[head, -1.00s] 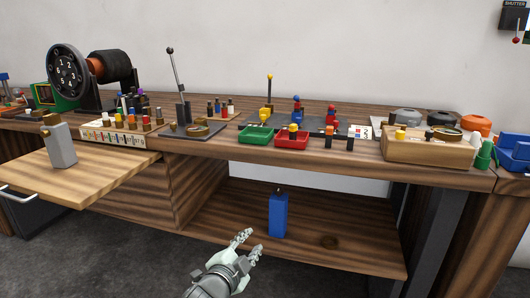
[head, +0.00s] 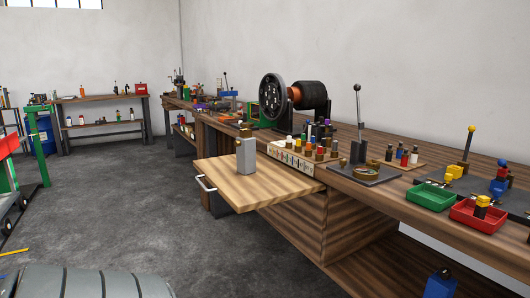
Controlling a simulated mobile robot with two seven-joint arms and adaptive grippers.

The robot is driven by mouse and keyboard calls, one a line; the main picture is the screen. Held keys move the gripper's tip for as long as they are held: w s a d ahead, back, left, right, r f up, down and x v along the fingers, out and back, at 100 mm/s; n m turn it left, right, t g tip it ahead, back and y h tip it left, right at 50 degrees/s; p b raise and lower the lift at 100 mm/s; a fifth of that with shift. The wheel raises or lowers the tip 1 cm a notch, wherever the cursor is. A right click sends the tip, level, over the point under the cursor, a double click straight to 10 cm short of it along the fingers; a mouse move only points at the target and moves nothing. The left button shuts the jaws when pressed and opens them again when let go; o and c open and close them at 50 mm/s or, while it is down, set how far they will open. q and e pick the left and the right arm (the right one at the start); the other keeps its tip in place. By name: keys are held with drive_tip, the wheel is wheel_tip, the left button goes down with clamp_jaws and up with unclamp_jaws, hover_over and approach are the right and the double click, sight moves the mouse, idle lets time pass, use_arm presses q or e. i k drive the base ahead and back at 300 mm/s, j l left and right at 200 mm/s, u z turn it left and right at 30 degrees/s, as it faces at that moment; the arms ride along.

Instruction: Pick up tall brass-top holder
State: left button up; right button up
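A tall grey holder (head: 246,157) with a brass-coloured top stands upright on a pull-out wooden board (head: 285,187) at the front of the workbench. It is near the middle of the head view, and nothing touches it. Neither gripper shows now. A grey ribbed part at the bottom left edge looks like part of my own arm.
Behind the board are a rack of small coloured pegs (head: 293,158), a large dial machine (head: 272,95) and a lever stand (head: 376,175). Green (head: 430,197) and red (head: 478,216) trays sit to the right. The floor left of the board is open.

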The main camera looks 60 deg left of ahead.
sight(246, 153)
drive_tip(key=i+l+u, duration=0.1)
drive_tip(key=u, duration=0.3)
drive_tip(key=i+l+u, duration=0.1)
drive_tip(key=u, duration=0.3)
drive_tip(key=l+u, duration=0.35)
drive_tip(key=i+j, duration=0.05)
drive_tip(key=j, duration=0.05)
